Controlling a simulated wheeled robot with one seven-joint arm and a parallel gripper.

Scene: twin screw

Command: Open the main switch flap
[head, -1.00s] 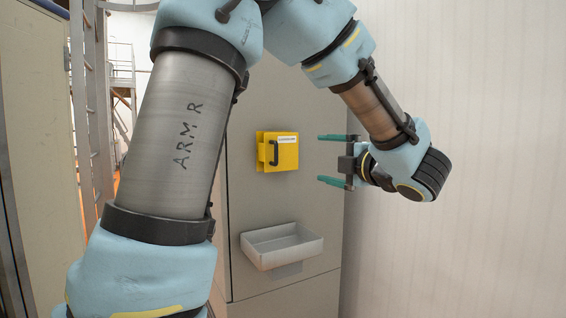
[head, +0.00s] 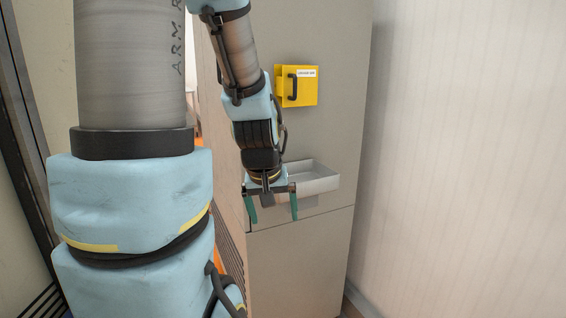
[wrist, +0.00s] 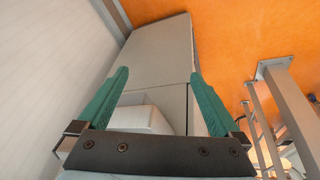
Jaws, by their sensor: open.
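The main switch flap (head: 307,91) is a yellow box cover with a white label and a dark handle (head: 292,89) on its left side. It sits on the upper front of a grey cabinet and looks closed. My gripper (head: 273,215) is open and empty, with two green fingers pointing down. It is below the flap, in front of the grey tray, and apart from the flap. In the wrist view the open fingers (wrist: 158,95) frame the grey cabinet and part of the tray; the flap is not seen there.
A grey tray (head: 322,183) juts from the cabinet (head: 338,140) below the flap. A pale wall (head: 470,150) stands to the right. In the wrist view, an orange floor (wrist: 235,35) and grey metal posts (wrist: 285,105) show at the right.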

